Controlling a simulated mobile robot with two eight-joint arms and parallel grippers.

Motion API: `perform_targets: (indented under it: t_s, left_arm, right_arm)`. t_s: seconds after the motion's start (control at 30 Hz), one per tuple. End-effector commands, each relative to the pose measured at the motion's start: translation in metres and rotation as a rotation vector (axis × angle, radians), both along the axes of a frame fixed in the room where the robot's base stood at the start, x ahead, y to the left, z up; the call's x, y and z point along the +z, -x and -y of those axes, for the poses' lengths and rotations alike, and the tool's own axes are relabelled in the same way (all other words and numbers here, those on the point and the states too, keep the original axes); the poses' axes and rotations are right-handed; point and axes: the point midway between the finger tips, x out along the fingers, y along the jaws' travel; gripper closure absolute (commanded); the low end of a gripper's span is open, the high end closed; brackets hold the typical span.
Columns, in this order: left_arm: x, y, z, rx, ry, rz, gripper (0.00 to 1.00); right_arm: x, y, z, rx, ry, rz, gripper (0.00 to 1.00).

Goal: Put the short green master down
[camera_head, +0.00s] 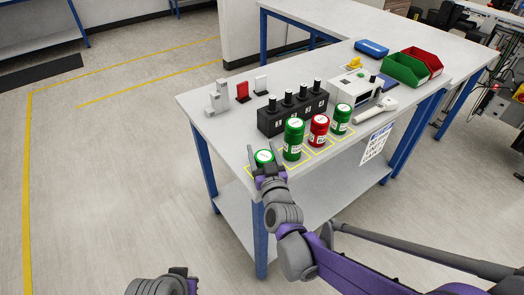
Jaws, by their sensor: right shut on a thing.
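The short green master (263,157) is a green can with a pale top, at the front left corner of the table. My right gripper (265,164) is shut on it, one finger on each side. It is over or beside the leftmost yellow-outlined square (251,171); I cannot tell whether its base touches the table, because the gripper hides its lower part. A taller green can (293,140), a red can (318,131) and another green can (341,119) stand upright in a row to its right. My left gripper (178,272) is at the bottom edge, partly cut off; its jaws are unclear.
A black block with several black-topped gauges (292,117) stands behind the cans. Grey, red and white small pieces (242,91) stand at the back left. A white device (355,88) and green and red bins (405,70) lie to the right. The table's front edge is close.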

Motion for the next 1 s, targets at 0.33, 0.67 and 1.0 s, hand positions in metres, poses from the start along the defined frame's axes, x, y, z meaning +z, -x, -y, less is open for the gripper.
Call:
perform_targets:
  t_s: [0.33, 0.67, 1.0]
  left_arm:
    - [-0.003, 0.000, 0.000, 0.000, 0.000, -0.001, 1.00]
    - [0.001, 0.000, 0.000, 0.000, 0.000, 0.000, 1.00]
    - [0.002, 0.000, 0.000, 0.000, 0.000, 0.001, 1.00]
  right_arm:
    - [-0.003, 0.000, 0.000, 0.000, 0.000, 0.000, 0.02]
    - [0.002, 0.002, 0.001, 0.000, 0.000, 0.000, 0.02]
    - [0.001, 0.069, 0.016, 0.001, -0.001, 0.001, 0.02]
